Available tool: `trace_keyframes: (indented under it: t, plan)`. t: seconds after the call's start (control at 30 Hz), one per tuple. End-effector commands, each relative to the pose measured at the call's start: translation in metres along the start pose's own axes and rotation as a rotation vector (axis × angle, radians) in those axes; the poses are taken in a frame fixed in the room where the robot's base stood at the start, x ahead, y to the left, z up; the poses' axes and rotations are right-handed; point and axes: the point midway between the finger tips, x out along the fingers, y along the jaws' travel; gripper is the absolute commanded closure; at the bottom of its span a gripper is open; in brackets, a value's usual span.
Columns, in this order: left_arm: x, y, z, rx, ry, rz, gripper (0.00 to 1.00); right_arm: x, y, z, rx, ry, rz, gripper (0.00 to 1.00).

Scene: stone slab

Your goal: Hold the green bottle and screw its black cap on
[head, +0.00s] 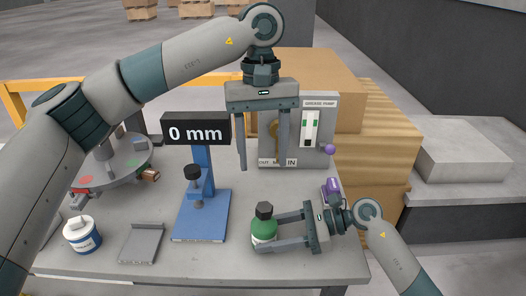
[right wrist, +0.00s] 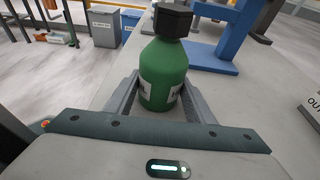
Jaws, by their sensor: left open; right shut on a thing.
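The green bottle (head: 263,228) stands upright near the front of the slab, with a white label. In the right wrist view the bottle (right wrist: 163,72) stands between the fingers. The black cap (head: 264,210) sits on top of its neck; it also shows at the top of the right wrist view (right wrist: 172,21). I cannot tell how tightly it sits. My right gripper (head: 266,232) comes from the right and is shut on the bottle, one finger on each side. My left gripper (head: 261,167) is open and empty, pointing down above and behind the bottle.
A blue stand (head: 203,216) with a "0 mm" display (head: 196,128) is left of the bottle. A grease pump panel (head: 312,128) stands behind. A purple object (head: 332,188) lies near my right wrist. A white-blue jar (head: 82,235), grey tray (head: 142,243) and round turntable (head: 115,165) are left.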

Motion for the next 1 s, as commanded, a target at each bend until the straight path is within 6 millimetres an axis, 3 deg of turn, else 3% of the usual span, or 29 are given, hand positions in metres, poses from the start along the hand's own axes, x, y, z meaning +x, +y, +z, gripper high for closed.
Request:
trace_keyframes:
  t: [0.03,0.07,0.13,0.63,1.0]
  plan:
    - [0.0,0.0,0.0,0.0,0.0,0.0,0.47,0.0,0.0,0.001,-0.001,-0.001,0.0,0.91]
    - [0.0,0.0,0.0,0.0,0.0,0.0,0.47,0.0,0.0,0.001,-0.001,-0.001,0.0,0.46]
    - [0.0,0.0,0.0,0.0,0.0,0.0,0.47,0.0,0.0,0.001,-0.001,-0.001,0.0,0.3]
    - [0.0,0.0,0.0,0.0,0.0,0.0,0.47,-0.008,0.0,0.0,-0.001,0.001,-0.001,0.29]
    - [0.0,0.0,0.0,0.0,0.0,0.0,0.47,-0.063,-0.001,-0.001,0.0,0.002,-0.003,0.29]
